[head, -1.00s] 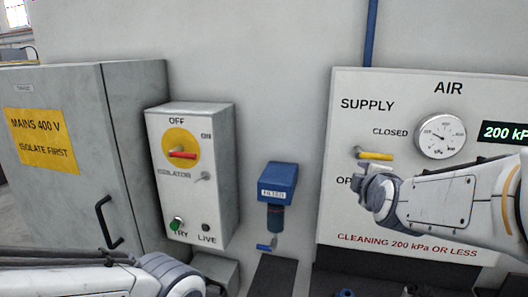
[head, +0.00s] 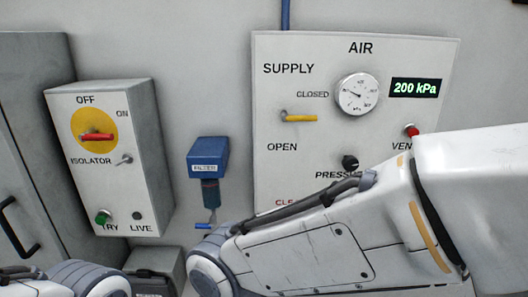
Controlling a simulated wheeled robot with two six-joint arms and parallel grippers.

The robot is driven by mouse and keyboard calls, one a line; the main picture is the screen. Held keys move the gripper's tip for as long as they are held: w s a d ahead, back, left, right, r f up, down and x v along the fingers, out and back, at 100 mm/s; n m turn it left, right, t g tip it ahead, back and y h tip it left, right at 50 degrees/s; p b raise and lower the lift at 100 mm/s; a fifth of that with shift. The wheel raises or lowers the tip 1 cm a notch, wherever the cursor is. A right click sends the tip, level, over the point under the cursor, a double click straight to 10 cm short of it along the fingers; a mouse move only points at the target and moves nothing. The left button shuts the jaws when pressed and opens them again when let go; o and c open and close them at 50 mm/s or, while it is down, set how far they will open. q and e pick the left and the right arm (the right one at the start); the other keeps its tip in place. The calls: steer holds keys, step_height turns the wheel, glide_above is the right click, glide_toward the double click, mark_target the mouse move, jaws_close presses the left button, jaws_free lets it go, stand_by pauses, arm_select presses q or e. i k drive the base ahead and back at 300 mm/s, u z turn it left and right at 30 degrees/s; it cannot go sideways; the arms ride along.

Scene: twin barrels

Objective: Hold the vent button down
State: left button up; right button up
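The vent button is a small red knob (head: 411,130) on the right of the white AIR panel (head: 265,90), in the head view. It stands just above a label whose visible letters read VEN; my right arm hides the rest. My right arm crosses the lower right of the panel, below the button, and I see a clear gap between its upper edge and the button. My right gripper is not in view. Only a rounded part of my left arm shows at the bottom left; my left gripper is not in view.
The panel has a yellow supply lever (head: 300,118) lying level, a round gauge (head: 357,95), a display (head: 415,88) reading 200 kPa and a black pressure knob (head: 349,162). Left are a blue filter (head: 208,152) and an isolator box (head: 105,185) with a red handle.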

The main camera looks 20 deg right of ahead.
mark_target(411, 132)
steer(key=z, duration=1.55)
